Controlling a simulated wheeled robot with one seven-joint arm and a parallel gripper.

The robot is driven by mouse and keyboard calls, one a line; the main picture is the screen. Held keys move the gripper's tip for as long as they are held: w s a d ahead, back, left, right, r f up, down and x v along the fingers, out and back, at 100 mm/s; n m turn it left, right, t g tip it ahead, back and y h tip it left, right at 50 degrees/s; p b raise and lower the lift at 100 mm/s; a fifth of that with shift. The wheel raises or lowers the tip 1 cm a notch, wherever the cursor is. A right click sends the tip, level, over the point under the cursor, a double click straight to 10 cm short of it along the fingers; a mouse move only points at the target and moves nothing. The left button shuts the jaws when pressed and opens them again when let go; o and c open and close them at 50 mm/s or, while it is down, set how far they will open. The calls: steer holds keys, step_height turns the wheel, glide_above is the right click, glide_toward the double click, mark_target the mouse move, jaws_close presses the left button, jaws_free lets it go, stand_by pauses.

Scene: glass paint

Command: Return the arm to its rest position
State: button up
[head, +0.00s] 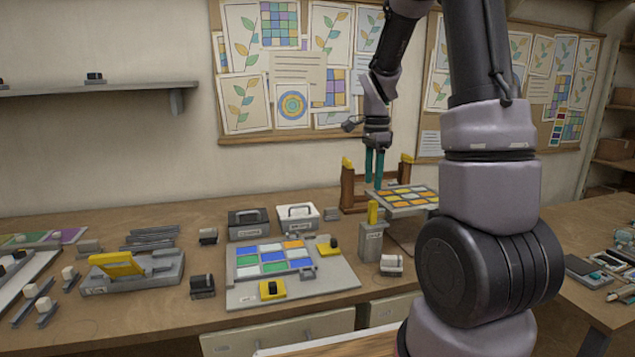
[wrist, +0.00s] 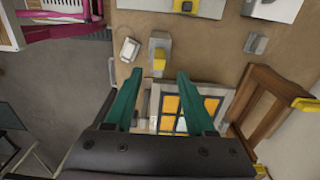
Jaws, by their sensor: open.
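My gripper (head: 374,167) hangs fingers-down from my raised arm, above the back right part of the workbench (head: 325,235). Its two green fingers are apart with nothing held between them; the wrist view also shows them open (wrist: 160,98). Below the fingertips is a yellow and white glass panel (head: 403,197) on a tray in front of a wooden frame with yellow-topped posts (head: 347,187). The panel also shows in the wrist view (wrist: 186,112), beyond and below the fingers. My arm covers part of the bench's right side.
A grey holder with a yellow top (head: 373,235) stands close by the panel. A board with coloured tiles (head: 275,258) lies in the middle. Two labelled boxes (head: 298,217) stand behind it. A grey shelf (head: 100,88) is on the left wall; the air left of my arm is clear.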

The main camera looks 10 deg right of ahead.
steer(key=s+a+r+n+t+y, duration=0.1)
steer(key=s+a+r+n+t, duration=0.2)
steer(key=s+r+n, duration=0.3)
steer(key=s+a+r+n+t+y, duration=0.1)
steer(key=s+a+r+n+t, duration=0.3)
steer(key=s+r, duration=0.7)
steer(key=s+a+n, duration=0.2)
steer(key=n, duration=0.1)
steer(key=shift+n, duration=0.3)
steer(key=shift+d, duration=0.1)
